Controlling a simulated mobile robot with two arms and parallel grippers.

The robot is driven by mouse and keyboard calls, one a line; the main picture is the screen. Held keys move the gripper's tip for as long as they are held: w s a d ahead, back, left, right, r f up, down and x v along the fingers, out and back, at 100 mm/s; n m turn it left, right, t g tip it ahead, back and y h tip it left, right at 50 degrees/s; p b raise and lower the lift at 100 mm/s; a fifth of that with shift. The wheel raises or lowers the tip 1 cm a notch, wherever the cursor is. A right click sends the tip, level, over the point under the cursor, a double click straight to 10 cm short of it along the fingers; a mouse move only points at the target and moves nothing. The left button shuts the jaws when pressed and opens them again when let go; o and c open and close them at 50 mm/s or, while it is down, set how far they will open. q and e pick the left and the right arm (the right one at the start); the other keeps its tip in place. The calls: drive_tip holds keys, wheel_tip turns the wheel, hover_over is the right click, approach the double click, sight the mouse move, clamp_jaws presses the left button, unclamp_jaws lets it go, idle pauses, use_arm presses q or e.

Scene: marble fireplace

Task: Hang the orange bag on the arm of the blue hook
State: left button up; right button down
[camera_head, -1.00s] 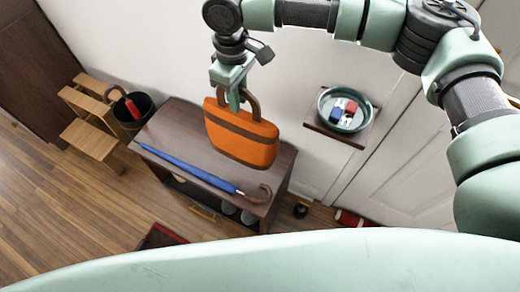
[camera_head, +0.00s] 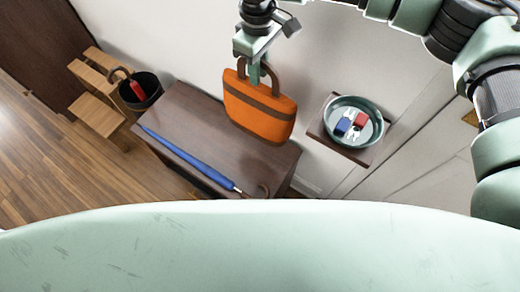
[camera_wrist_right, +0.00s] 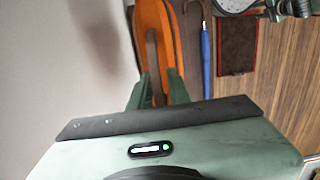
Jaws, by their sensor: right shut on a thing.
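The orange bag (camera_head: 258,107) has a brown band and brown handles. It hangs upright from my right gripper (camera_head: 257,74), over the back right part of the dark bench as seen in the head view. The right gripper is shut on a handle. In the right wrist view, the bag (camera_wrist_right: 166,45) shows from above, between and beyond the fingers (camera_wrist_right: 157,90). I see no blue hook in either view. My left gripper is not in view.
A blue umbrella (camera_head: 190,160) lies along the front of the dark bench (camera_head: 190,110). A round tray (camera_head: 334,108) with small red and blue items sits on a wall shelf at right. A black bucket (camera_head: 148,92) and wooden steps (camera_head: 92,112) stand at left.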

sight(257, 102)
wheel_tip(257, 102, down, 20)
drive_tip(key=shift+r+p, duration=0.2)
drive_tip(key=shift+p, duration=0.25)
drive_tip(key=shift+f, duration=0.15)
drive_tip(key=c, duration=1.7)
unclamp_jaws()
drive_tip(key=shift+f, duration=0.1)
drive_tip(key=shift+c, duration=0.2)
drive_tip(key=o, duration=0.4)
drive_tip(key=shift+w+b, duration=0.1)
drive_tip(key=shift+b, duration=0.3)
drive_tip(key=r, duration=0.8)
drive_tip(key=shift+a, duration=0.2)
